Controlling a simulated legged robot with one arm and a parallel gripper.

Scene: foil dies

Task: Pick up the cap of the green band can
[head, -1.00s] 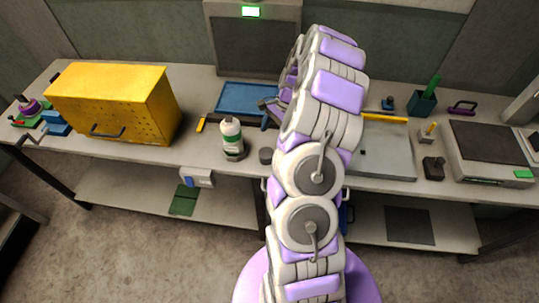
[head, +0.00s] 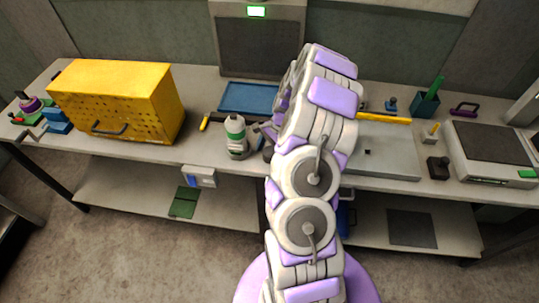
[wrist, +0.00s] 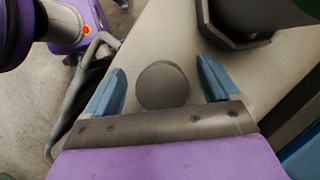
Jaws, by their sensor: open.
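The green band can (head: 235,135) is a white bottle with a green band, upright on the bench left of my arm. The cap is a dark grey round piece (wrist: 162,86) lying on the bench, seen from above in the wrist view. My gripper (wrist: 161,66) is open, with one blue finger on each side of the cap and a gap to both. In the head view, my gripper and arm hide most of the cap.
A yellow perforated box (head: 120,100) stands at the left. A blue tray (head: 248,97) lies behind the can, and a yellow-handled tool (head: 205,122) beside it. A grey plate (head: 385,155) lies right of my arm. The bench's front edge is close to the cap.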

